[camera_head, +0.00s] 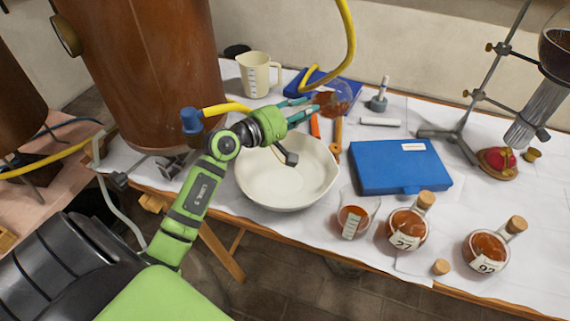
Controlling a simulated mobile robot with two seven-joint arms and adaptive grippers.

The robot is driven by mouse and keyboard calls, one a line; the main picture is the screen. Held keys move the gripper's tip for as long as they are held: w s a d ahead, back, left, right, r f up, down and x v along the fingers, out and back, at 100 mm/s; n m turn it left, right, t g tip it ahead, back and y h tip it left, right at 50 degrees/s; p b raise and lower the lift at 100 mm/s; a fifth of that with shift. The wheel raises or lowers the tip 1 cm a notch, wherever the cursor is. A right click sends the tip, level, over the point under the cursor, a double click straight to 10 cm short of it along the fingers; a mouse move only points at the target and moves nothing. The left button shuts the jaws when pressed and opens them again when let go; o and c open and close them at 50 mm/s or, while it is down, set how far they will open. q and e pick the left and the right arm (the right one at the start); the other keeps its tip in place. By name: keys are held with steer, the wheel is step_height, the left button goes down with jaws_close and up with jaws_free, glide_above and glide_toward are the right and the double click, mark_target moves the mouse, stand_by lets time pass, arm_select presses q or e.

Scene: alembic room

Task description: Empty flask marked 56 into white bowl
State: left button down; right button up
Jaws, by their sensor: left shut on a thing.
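My left gripper (310,106) is shut on a round glass flask (338,96) with red-brown liquid inside. It holds the flask above the table, up and to the right of the white bowl. The flask looks tilted, and I cannot read a number on it. The wide white bowl (270,188) stands on the table below my left wrist and looks empty; its back rim is partly hidden by my arm. My right gripper is not in view.
Corked flasks marked 27 (407,228) and 92 (484,250), a beaker of brown liquid (354,220) and a loose cork (441,267) stand at the front. A blue case (400,168) lies right of the bowl. A metal stand (462,139) and jug (256,75) are farther off.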

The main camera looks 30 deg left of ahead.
arm_select(q)
steer(key=shift+s+r+t+b, duration=0.15)
steer(key=shift+t+b, duration=0.45)
steer(key=shift+b, duration=1.75)
stand_by(5.7)
